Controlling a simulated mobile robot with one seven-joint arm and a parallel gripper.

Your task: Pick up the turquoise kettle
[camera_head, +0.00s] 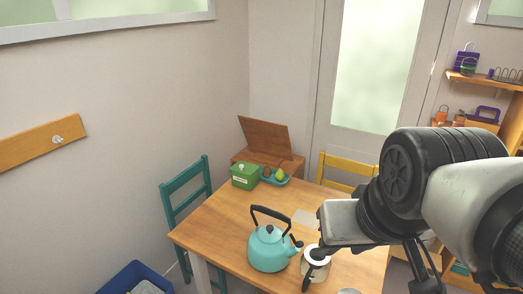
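The turquoise kettle (268,250) stands upright near the front of the wooden table (222,219). Its black arched handle is up and its short dark-tipped spout points right. My arm comes in from the right. A grey block of it, seemingly at my gripper (340,222), is to the right of the kettle and apart from it in the picture. Nothing is seen holding the kettle.
A green box (245,176) and a teal tray of fruit (275,181) are at the back. A teal chair (187,198) is left, a yellow chair (346,163) behind. The table's left part is clear.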

